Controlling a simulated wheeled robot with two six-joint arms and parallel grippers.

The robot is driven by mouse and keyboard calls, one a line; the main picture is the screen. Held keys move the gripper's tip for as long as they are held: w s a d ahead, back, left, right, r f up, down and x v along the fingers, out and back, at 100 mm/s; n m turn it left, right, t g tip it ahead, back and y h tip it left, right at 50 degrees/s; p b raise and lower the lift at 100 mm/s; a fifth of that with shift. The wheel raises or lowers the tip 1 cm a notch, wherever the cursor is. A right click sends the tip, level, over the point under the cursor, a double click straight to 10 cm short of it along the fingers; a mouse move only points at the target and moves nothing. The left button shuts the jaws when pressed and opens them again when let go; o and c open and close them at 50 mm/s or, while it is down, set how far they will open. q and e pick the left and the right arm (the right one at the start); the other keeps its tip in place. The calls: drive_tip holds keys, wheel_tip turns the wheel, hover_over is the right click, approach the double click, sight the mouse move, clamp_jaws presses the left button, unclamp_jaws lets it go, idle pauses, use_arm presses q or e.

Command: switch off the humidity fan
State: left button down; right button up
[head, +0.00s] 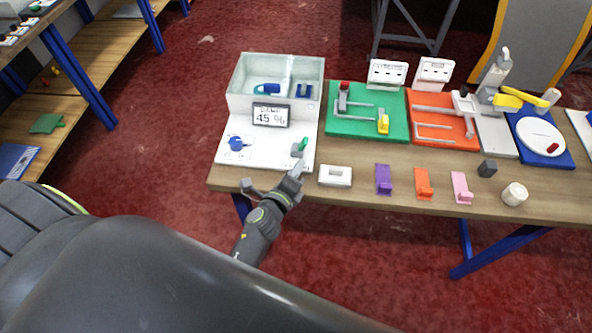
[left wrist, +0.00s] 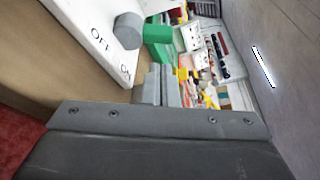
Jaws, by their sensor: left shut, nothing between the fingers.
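The humidity unit is a white box with a clear bin (head: 240,104) at the back and a display (head: 270,115) reading 45 %. On its front panel are a blue knob (head: 237,143) at left and a switch with a green lever (head: 302,143) at right.
A white block (head: 335,175) lies right of my left gripper. Purple (head: 383,180), orange (head: 423,184) and pink (head: 461,187) brackets stand along the table's front edge. Green (head: 343,124) and orange (head: 440,137) boards with fixtures lie behind them.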

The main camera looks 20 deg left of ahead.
sight(302, 144)
use_arm(q)
drive_tip(key=w, duration=0.2)
drive_tip(key=w+b, duration=0.1)
drive_tip(key=w, duration=0.1)
drive_tip(key=w+f, duration=0.1)
drive_tip(key=w, duration=0.1)
drive_tip(key=shift+w, duration=0.35)
drive_tip(key=shift+b, duration=0.3)
drive_tip(key=n+b, duration=0.1)
drive_tip(key=a+n+t+b, duration=0.1)
drive_tip(key=n+b, duration=0.2)
drive_tip(key=shift+s+a+r+t, duration=0.3)
drive_tip(key=shift+a+r+n+b, duration=0.1)
drive_tip(key=shift+a+n+b, duration=0.15)
drive_tip(key=shift+n+b, duration=0.6)
drive_tip(key=shift+r+n+t, duration=0.2)
drive_tip(key=shift+n+t, duration=0.05)
drive_tip(key=shift+t, duration=0.05)
drive_tip(key=shift+s, duration=0.1)
